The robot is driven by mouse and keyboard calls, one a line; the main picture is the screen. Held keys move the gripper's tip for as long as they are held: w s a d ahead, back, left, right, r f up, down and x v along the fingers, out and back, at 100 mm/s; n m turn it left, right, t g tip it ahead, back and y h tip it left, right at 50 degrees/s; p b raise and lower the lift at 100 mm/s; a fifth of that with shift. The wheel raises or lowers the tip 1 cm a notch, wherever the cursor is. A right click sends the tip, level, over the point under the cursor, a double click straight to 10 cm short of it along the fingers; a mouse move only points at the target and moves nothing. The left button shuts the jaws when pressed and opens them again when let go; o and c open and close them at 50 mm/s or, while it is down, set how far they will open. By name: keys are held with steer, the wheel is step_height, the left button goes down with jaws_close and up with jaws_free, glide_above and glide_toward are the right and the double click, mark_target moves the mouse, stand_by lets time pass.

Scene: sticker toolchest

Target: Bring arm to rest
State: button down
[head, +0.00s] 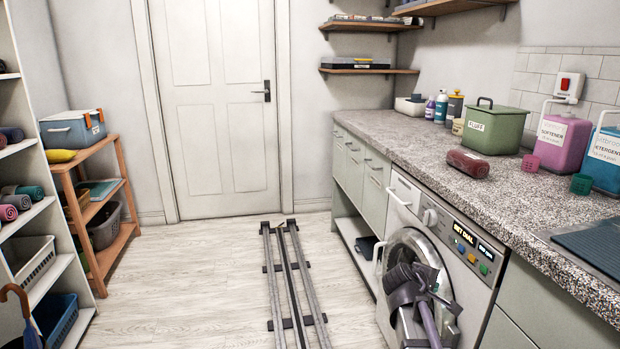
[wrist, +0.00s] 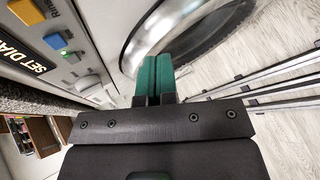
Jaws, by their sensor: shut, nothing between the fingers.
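My gripper (wrist: 154,75) shows in the wrist view with its two green fingers pressed together and nothing between them. In that view the fingers point toward the round door of the washing machine (wrist: 125,25); I cannot tell how far they are from it. In the head view my dark grey arm is folded in front of the washing machine (head: 457,226), at the lower right. The fingertips cannot be made out in the head view. The washing machine's door looks closed behind my arm, though part of it is hidden.
A floor rail (head: 290,284) runs toward the white door (head: 215,110). The speckled counter (head: 425,140) above the machine carries a rolled dark red towel (head: 468,164), a green box (head: 492,128) and a pink container (head: 563,142). Shelves stand at the left. The floor left of the rail is clear.

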steer(key=s+a+f+m+g+y+p, duration=0.1)
steer(key=s+a+f+m+g+y, duration=0.3)
steer(key=s+a, duration=0.55)
steer(key=s+a+f+m+g+y, duration=0.3)
steer(key=s+a+m+y, duration=0.25)
steer(key=s+a, duration=0.4)
step_height(320, 180, up, 31)
steer(key=w+p, duration=0.1)
steer(key=p, duration=3)
steer(key=shift+d+n, duration=0.25)
steer(key=shift+n, duration=0.2)
steer(key=shift+w, duration=0.1)
